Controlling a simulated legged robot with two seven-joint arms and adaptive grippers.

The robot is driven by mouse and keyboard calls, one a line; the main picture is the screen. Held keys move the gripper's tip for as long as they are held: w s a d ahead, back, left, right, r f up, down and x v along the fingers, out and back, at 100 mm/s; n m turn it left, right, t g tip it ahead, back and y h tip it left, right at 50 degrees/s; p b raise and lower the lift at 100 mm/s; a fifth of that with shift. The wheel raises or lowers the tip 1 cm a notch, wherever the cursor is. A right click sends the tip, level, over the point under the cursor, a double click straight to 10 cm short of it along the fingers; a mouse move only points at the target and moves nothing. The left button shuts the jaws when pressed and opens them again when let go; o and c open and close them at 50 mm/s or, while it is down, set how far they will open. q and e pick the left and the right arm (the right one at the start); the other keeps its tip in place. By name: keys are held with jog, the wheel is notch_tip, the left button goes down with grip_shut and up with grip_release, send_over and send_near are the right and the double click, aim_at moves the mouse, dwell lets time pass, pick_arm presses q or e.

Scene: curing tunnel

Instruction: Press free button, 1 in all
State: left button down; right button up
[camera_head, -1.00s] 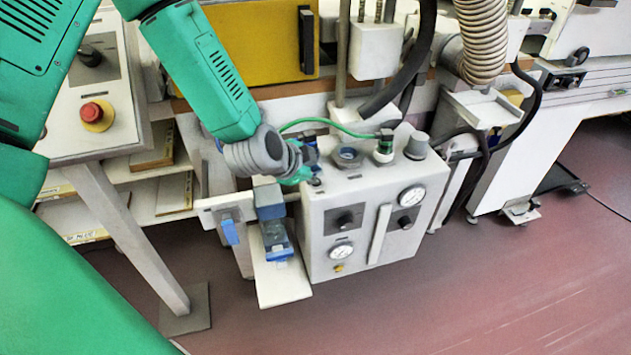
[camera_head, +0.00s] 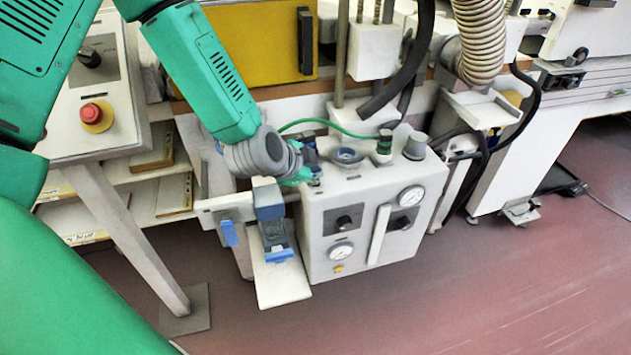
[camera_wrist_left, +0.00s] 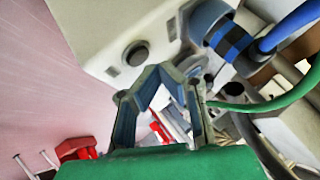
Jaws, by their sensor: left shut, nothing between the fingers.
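A round dark button (camera_wrist_left: 135,53) sits on a pale face of the white control box in the left wrist view. My left gripper (camera_wrist_left: 158,72) is shut and empty, with its fingertips just below and right of that button in the picture; a gap shows between them there. In the head view my left gripper (camera_head: 300,176) is at the top left corner of the white control box (camera_head: 330,205). The arm partly covers this corner, and I cannot tell there whether the fingertips touch the box. My right gripper is not in view.
A red mushroom button (camera_head: 93,113) stands on a panel at the left. A blue clamp-like fixture (camera_head: 272,228) is close below my left gripper. A green hose (camera_head: 335,124) and a grey knob (camera_head: 415,147) are at the box's back. The floor in front is clear.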

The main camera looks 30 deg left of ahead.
pick_arm(q)
jog(key=shift+d+f, duration=0.15)
jog(key=shift+f, duration=0.15)
jog(key=shift+f+b, duration=0.3)
jog(key=shift+f, duration=0.1)
dwell(0.6)
jog(key=shift+r, duration=0.1)
jog(key=shift+r+p, duration=0.7)
jog(key=shift+p, duration=0.15)
notch_tip(320, 180, up, 5)
jog(key=p, duration=0.4)
jog(key=shift+r+p, duration=0.1)
jog(key=shift+p, duration=0.3)
dwell(0.4)
